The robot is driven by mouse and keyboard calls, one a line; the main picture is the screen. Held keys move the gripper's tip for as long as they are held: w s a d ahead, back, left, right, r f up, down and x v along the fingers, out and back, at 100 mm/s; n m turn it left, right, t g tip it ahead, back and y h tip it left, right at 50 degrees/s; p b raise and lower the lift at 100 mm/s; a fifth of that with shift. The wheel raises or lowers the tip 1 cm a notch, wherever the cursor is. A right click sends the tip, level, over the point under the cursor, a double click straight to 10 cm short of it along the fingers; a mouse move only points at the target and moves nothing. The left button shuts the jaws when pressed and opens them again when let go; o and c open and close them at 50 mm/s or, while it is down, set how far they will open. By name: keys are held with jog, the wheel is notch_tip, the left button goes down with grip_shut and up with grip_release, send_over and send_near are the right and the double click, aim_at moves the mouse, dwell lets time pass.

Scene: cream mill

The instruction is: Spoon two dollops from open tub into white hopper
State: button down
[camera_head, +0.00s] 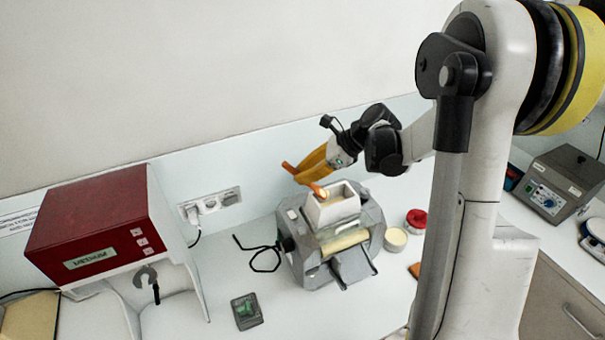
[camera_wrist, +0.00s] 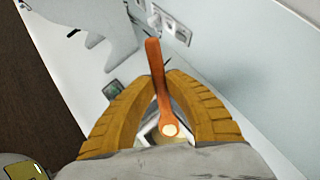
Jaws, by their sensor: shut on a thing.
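My gripper (camera_head: 305,172) has yellow fingers and is shut on an orange spoon (camera_head: 315,188). In the wrist view the spoon (camera_wrist: 154,62) runs between the two fingers (camera_wrist: 165,85), and a pale cream dollop (camera_wrist: 170,129) sits in its bowl. The white hopper (camera_head: 334,211) stands on top of the grey mill. In the head view the spoon's bowl overlaps the hopper's open top; its height above the opening is hard to tell. The open tub (camera_head: 396,239), with a pale cream top, stands on the counter right of the mill.
The grey mill (camera_head: 306,268) has a roller and a front chute, with a black cable at its left. A red round thing (camera_head: 416,218) lies behind the tub. A red-topped machine (camera_head: 92,220) stands at left, and a small dark device (camera_head: 246,311) lies in front.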

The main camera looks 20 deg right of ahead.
jog(key=shift+r, duration=0.15)
jog(key=shift+r+p, duration=1.6)
jog(key=shift+r, duration=1.3)
